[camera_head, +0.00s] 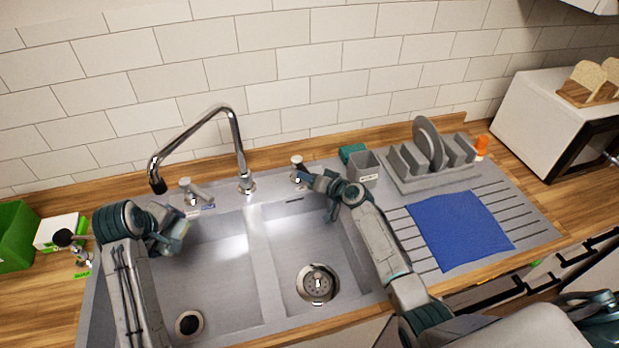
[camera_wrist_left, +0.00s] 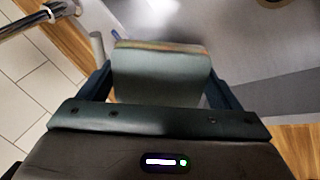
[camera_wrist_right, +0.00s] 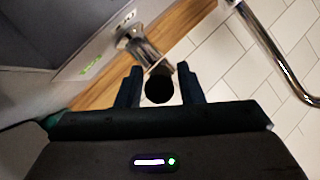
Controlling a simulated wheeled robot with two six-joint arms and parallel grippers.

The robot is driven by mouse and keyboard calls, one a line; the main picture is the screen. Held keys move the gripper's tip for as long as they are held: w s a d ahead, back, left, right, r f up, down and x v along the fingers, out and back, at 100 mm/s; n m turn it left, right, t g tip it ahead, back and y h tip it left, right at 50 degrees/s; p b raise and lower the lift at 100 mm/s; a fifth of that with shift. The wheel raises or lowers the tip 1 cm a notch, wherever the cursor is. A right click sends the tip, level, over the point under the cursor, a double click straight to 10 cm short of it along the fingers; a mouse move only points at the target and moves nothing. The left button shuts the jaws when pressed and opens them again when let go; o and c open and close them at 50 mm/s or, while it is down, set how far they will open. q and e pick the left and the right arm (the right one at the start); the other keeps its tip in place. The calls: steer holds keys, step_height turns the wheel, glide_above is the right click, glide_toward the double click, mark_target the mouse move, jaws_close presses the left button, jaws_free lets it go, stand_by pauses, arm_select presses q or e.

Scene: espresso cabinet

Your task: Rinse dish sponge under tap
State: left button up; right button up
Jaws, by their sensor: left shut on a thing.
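My left gripper (camera_head: 168,238) is shut on the dish sponge (camera_head: 179,231) and holds it over the left basin. In the left wrist view the sponge (camera_wrist_left: 160,75) looks grey-green with a yellowish edge, between the two fingers. The chrome tap (camera_head: 213,115) arches to the left, its dark spout end above and slightly left of the sponge; no water shows. My right gripper (camera_head: 312,180) is at the right tap handle (camera_head: 298,163). In the right wrist view the handle's dark round end (camera_wrist_right: 159,85) lies between the open fingers, with small gaps beside it.
The left tap handle (camera_head: 190,190) stands close to my left gripper. A grey caddy (camera_head: 363,170), a dish rack (camera_head: 425,182) and a blue cloth (camera_head: 460,228) are on the right. A green bin (camera_head: 14,235) stands far left. The right basin (camera_head: 290,255) is empty.

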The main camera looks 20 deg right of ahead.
steer(key=shift+o, duration=0.4)
steer(key=shift+s+d, duration=0.15)
steer(key=shift+s, duration=0.1)
steer(key=v, duration=1.1)
steer(key=shift+s+r, duration=0.15)
steer(key=shift+r, duration=0.05)
